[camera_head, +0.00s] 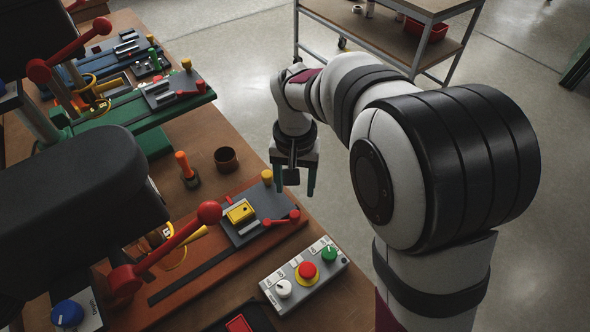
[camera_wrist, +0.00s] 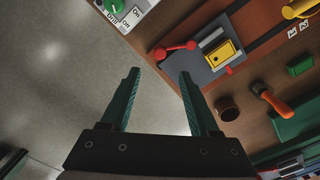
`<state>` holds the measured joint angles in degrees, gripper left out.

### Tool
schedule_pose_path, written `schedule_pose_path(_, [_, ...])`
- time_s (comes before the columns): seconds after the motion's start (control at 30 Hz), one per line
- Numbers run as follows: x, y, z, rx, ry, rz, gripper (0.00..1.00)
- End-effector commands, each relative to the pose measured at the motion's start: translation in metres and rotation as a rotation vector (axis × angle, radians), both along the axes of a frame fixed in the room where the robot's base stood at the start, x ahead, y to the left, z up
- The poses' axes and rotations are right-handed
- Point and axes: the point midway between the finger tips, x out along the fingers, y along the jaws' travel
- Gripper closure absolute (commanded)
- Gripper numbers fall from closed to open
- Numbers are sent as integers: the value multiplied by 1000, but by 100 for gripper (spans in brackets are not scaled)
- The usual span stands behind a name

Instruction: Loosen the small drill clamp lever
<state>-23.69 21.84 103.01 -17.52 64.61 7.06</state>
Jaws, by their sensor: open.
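A red clamp lever (camera_head: 280,219) with ball ends lies on the grey vise of the near drill's orange-brown base (camera_head: 215,262). The lever also shows in the wrist view (camera_wrist: 174,50), ahead of the fingertips and a little right of centre. The vise holds a yellow block (camera_head: 240,212) with a dark hole. Another red clamp lever (camera_head: 190,90) sits on the farther drill's green base (camera_head: 130,122). I cannot tell from size alone which drill is the small one. My gripper (camera_head: 294,184) is open and empty, pointing down beyond the bench edge, apart from both levers.
A control box (camera_head: 304,275) with white, red and green knobs sits at the bench's near edge. A red-handled feed lever (camera_head: 180,235) rises over the near base. A shelf cart (camera_head: 385,40) stands behind.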

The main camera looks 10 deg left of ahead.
Motion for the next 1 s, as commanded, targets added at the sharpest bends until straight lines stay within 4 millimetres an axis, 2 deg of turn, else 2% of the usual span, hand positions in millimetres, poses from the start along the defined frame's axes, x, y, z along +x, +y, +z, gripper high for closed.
schedule_pose_path(0.03, [1,0,14,1,-5,1,38])
schedule_pose_path(0.1, [1,0,29,1,-3,1,38])
schedule_pose_path(0.23, [0,0,47,0,-1,0,38])
schedule_pose_path(0.77, [-3,-4,54,2,1,-8,38])
schedule_pose_path(0.87, [-35,-38,70,25,10,-88,38])
schedule_pose_path(0.9, [-59,-59,77,40,16,-142,38])
schedule_pose_path(0.97, [-100,-85,81,66,28,-226,38])
schedule_pose_path(1.0, [-127,-98,80,84,35,-279,38])
